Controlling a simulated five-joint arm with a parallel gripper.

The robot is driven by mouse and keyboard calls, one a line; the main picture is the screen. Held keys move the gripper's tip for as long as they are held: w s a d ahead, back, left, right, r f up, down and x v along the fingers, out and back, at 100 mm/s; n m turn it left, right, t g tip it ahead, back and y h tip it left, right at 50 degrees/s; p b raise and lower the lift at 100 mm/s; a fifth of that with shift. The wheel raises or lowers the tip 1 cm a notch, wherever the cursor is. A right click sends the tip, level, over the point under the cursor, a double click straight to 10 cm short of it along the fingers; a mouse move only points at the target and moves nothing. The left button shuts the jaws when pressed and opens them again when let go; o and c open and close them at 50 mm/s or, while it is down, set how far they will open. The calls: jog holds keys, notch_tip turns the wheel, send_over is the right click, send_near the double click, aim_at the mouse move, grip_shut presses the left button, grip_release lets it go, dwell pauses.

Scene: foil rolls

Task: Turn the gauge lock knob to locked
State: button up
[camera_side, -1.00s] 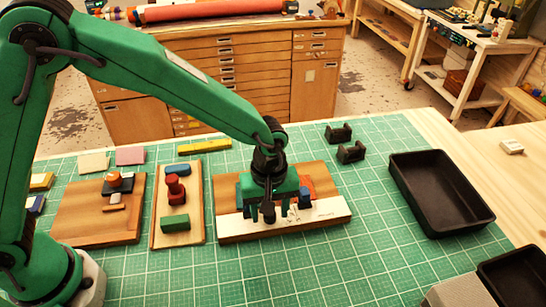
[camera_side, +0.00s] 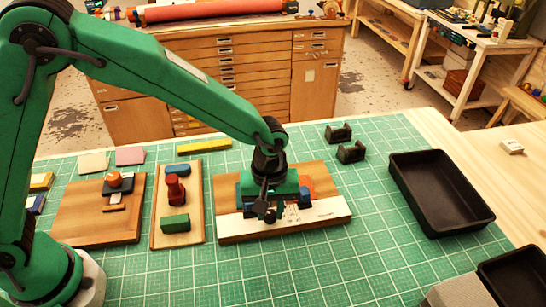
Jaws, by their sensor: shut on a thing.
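The board (camera_side: 228,228) with a white printed strip (camera_side: 325,209) along its front edge lies in the middle of the green mat. My gripper (camera_side: 268,208) is low over this board, its jaws shut on the gauge lock knob, which is mostly hidden behind the fingers and wrist. The knob's exact angle and its markings cannot be read. Small blue parts and a red-orange patch (camera_side: 307,186) show beside the gripper on the board.
To the left stand a board with red (camera_side: 174,188), blue and green pieces and a board with an orange knob (camera_side: 115,179). Two black brackets (camera_side: 351,153) lie behind right. An empty black tray (camera_side: 440,192) is at right.

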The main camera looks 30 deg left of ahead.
jog(key=m, duration=0.8)
jog(key=shift+m, duration=0.3)
jog(key=m, duration=0.3)
jog(key=shift+m, duration=0.3)
jog(key=m, duration=0.4)
jog(key=o, duration=1)
jog(key=shift+r, duration=0.15)
